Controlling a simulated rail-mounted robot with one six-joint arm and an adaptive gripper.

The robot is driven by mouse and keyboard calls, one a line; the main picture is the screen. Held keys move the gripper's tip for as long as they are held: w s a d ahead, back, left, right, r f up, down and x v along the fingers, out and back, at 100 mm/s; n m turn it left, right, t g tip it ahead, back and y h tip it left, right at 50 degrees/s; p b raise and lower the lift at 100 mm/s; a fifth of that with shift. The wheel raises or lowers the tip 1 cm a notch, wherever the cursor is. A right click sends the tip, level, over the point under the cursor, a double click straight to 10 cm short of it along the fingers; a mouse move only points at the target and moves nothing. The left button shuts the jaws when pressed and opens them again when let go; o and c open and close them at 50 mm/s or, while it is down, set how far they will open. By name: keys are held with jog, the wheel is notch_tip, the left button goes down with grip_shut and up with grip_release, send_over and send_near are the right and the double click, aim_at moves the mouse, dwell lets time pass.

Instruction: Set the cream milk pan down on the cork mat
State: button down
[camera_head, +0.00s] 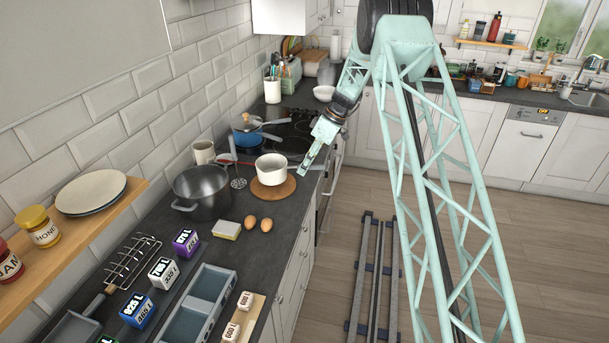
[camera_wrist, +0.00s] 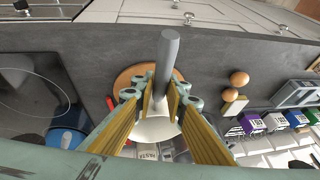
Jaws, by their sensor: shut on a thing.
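The cream milk pan (camera_head: 271,169) is upright over the round cork mat (camera_head: 274,190) on the slate worktop. I cannot tell whether its base touches the mat or is slightly above it. My gripper (camera_head: 304,171) comes in from the right side of the pan. In the wrist view my gripper (camera_wrist: 165,98) is shut on the pan's grey handle, and the pale pan body (camera_wrist: 155,131) lies between and beyond the fingers.
A dark pot (camera_head: 202,192) stands left of the mat, with a skimmer (camera_head: 238,172) between. Two eggs (camera_head: 258,223) and a sponge-like block (camera_head: 227,230) lie in front. A blue pan (camera_head: 250,142) is behind, by the hob (camera_head: 290,135). The worktop's front edge is close on the right.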

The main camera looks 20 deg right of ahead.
jog(key=shift+f+p, duration=0.35)
jog(key=shift+f, duration=1.5)
jog(key=c, duration=2.6)
grip_release()
jog(key=b+v, duration=0.1)
jog(key=v, duration=1.1)
jog(key=shift+b, duration=0.3)
jog(key=shift+s, duration=0.1)
